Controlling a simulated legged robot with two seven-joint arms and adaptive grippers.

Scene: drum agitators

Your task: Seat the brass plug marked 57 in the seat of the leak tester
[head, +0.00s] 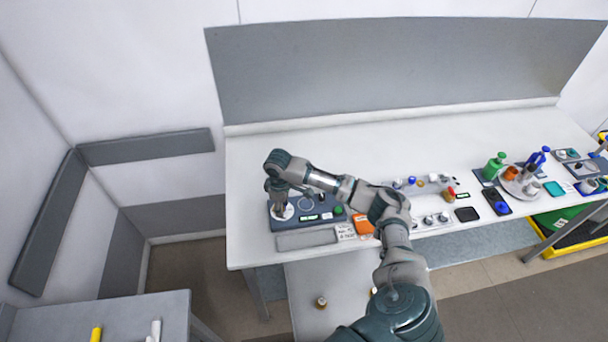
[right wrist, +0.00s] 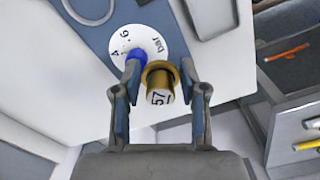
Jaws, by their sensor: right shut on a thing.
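The brass plug marked 57 (right wrist: 158,88) is between the fingers of my right gripper (right wrist: 160,76) in the right wrist view. The gripper is shut on it, and the 57 faces the camera. In the head view my right gripper (head: 281,208) points down over the left end of the dark blue leak tester (head: 285,225). The tester's white round dial (right wrist: 138,45), marked "bar", lies just beyond the plug. A blue part (right wrist: 135,60) shows beside the plug. The seat cannot be made out, and I cannot tell whether the plug touches the tester. My left gripper is out of view.
A grey tray (head: 306,239) and an orange box (head: 363,224) sit close to the tester. Bottles, including a green one (head: 494,166), and small parts stand along the table to the right. A small brown item (head: 320,302) rests on the lower white surface.

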